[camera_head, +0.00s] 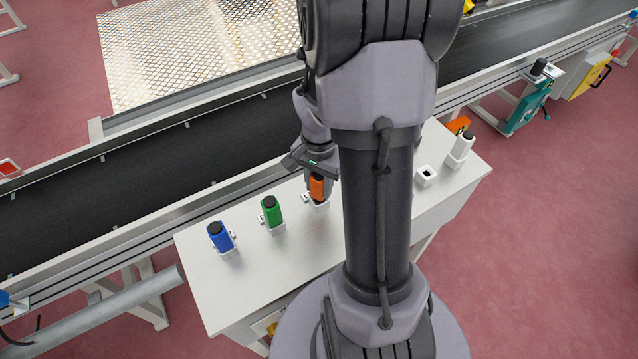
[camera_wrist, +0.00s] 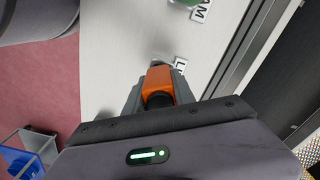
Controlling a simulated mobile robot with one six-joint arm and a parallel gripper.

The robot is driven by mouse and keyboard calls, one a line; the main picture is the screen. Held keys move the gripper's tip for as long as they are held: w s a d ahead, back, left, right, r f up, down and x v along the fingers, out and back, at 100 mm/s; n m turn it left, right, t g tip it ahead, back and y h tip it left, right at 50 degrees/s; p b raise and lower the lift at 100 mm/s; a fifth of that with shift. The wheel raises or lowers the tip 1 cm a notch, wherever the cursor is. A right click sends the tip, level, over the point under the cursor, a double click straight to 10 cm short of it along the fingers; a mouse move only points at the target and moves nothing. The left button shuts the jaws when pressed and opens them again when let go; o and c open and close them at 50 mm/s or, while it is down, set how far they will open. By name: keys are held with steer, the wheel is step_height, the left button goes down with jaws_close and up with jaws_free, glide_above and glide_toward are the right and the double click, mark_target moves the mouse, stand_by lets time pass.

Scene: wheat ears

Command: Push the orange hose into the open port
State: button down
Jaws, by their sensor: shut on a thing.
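The orange hose (camera_head: 317,188) is a short orange block with a dark end, on the white table left of my arm. It also shows in the wrist view (camera_wrist: 158,80). My gripper (camera_head: 315,178) is shut on it from above; in the wrist view the grey fingers (camera_wrist: 158,92) flank it. A white socket (camera_head: 321,205) shows just under the hose; I cannot tell how deep the hose sits in it. An empty open port (camera_head: 426,176), a white square with a dark hole, stands on the table to the right of my arm.
Green (camera_head: 271,211) and blue (camera_head: 221,236) plugs stand in white sockets to the left on the white table (camera_head: 215,290). A white plug (camera_head: 461,147) stands at the right end, with an orange object (camera_head: 457,125) behind it. A dark conveyor (camera_head: 120,175) runs behind.

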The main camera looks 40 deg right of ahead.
steer(key=shift+f+b, duration=0.45)
steer(key=shift+f, duration=0.1)
steer(key=c, duration=1)
jaws_free()
steer(key=shift+o, duration=0.2)
